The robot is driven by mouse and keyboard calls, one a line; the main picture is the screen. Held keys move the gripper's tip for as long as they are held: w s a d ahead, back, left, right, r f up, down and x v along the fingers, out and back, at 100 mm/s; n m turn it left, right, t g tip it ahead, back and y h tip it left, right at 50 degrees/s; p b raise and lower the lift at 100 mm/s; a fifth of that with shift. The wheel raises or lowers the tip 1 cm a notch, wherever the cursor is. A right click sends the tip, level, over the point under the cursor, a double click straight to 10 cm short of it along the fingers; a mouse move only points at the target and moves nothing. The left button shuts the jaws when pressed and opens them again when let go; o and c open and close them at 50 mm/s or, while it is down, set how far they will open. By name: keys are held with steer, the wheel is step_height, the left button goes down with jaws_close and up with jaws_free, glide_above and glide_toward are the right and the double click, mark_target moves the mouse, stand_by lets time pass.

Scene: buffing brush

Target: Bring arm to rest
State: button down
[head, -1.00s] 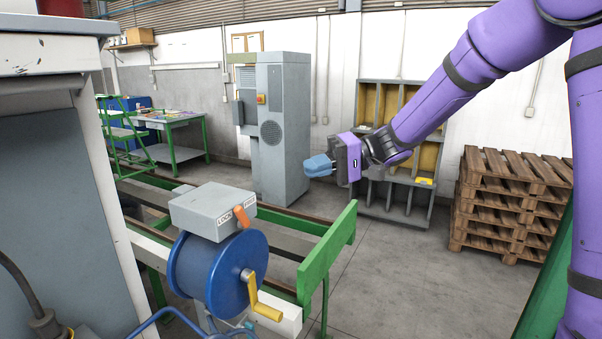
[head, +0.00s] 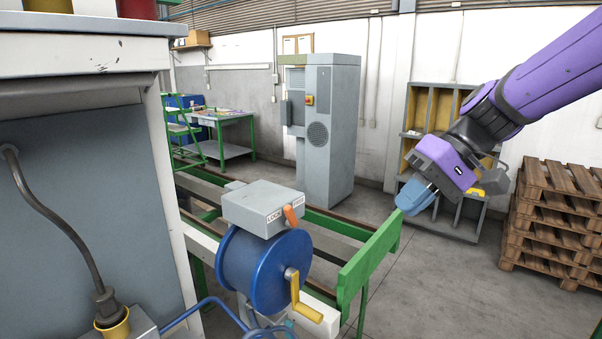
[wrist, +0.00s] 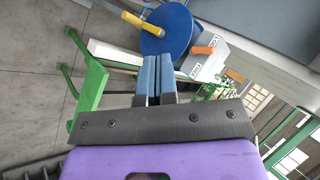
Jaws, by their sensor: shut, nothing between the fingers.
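My gripper (head: 412,198) has blue fingers on a purple wrist and is held in the air at the right of the head view. It is in front of the grey shelf unit, near the green end plate of the rail frame in the picture. In the wrist view the two blue fingers (wrist: 158,76) lie side by side, closed, with nothing between them. No brush shows in any view.
A blue reel (head: 266,270) with a yellow crank and a grey lock box (head: 262,204) stands on the green rail frame (head: 370,258). A grey cabinet (head: 328,130) stands behind. Stacked pallets (head: 556,215) are at right. A workbench (head: 80,60) fills the left. Floor between is clear.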

steer(key=s+d+r+m+t+h, duration=0.1)
steer(key=s+d+t+h, duration=0.5)
steer(key=s+d, duration=0.7)
steer(key=shift+s+m+h, duration=0.5)
steer(key=shift+m+h, duration=0.3)
steer(key=shift+h, duration=0.2)
